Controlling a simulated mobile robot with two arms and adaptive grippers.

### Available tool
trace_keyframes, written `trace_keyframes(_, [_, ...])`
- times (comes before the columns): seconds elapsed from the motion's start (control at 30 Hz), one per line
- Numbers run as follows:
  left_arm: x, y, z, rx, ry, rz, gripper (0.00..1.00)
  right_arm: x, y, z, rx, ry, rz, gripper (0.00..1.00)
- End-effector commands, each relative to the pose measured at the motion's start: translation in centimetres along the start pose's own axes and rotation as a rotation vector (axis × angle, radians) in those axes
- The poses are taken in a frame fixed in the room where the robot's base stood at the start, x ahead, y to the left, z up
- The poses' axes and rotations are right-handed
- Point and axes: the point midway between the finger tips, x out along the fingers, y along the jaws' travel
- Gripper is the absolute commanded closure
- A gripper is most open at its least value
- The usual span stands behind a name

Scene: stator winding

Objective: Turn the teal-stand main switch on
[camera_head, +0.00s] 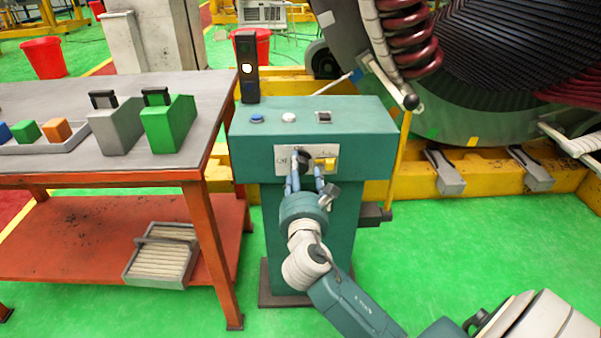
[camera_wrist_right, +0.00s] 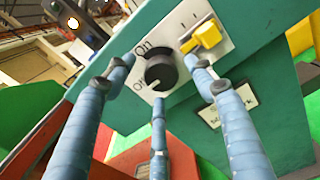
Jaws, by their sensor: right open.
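The teal stand (camera_head: 350,122) is at the centre of the head view. Its front has a white plate (camera_head: 284,157) with the main switch, a round black knob (camera_wrist_right: 160,70), between "On" and "Off" labels in the right wrist view. The knob's light mark appears to face the "Off" side. My right gripper (camera_head: 305,180) is open at the stand's front. In the wrist view its blue fingers (camera_wrist_right: 163,78) spread around the knob, one left, one right, one below; contact cannot be told. My left gripper is out of view.
A yellow switch (camera_wrist_right: 207,35) sits just right of the knob. A dark signal light (camera_head: 248,68) with one lit lamp stands on the stand. A workbench (camera_head: 205,95) with coloured blocks is at left. The large stator (camera_head: 480,70) is at the back right.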

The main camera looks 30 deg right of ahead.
Motion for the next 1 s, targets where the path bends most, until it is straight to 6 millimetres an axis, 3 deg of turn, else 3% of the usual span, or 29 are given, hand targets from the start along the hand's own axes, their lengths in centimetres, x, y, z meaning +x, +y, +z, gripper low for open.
trace_keyframes(0.37, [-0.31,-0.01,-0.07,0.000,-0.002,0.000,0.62,0.89,0.02,0.01,0.001,0.000,0.001,0.45])
trace_keyframes(0.47, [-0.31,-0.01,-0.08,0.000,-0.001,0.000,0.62,0.87,0.01,0.00,0.001,0.000,0.001,0.59])
trace_keyframes(0.6, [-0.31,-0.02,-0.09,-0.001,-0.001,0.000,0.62,0.87,0.00,0.03,0.001,0.000,0.000,0.87])
trace_keyframes(1.0, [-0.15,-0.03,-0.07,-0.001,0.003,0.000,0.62,0.89,-0.04,0.20,0.027,-0.003,0.000,0.90])
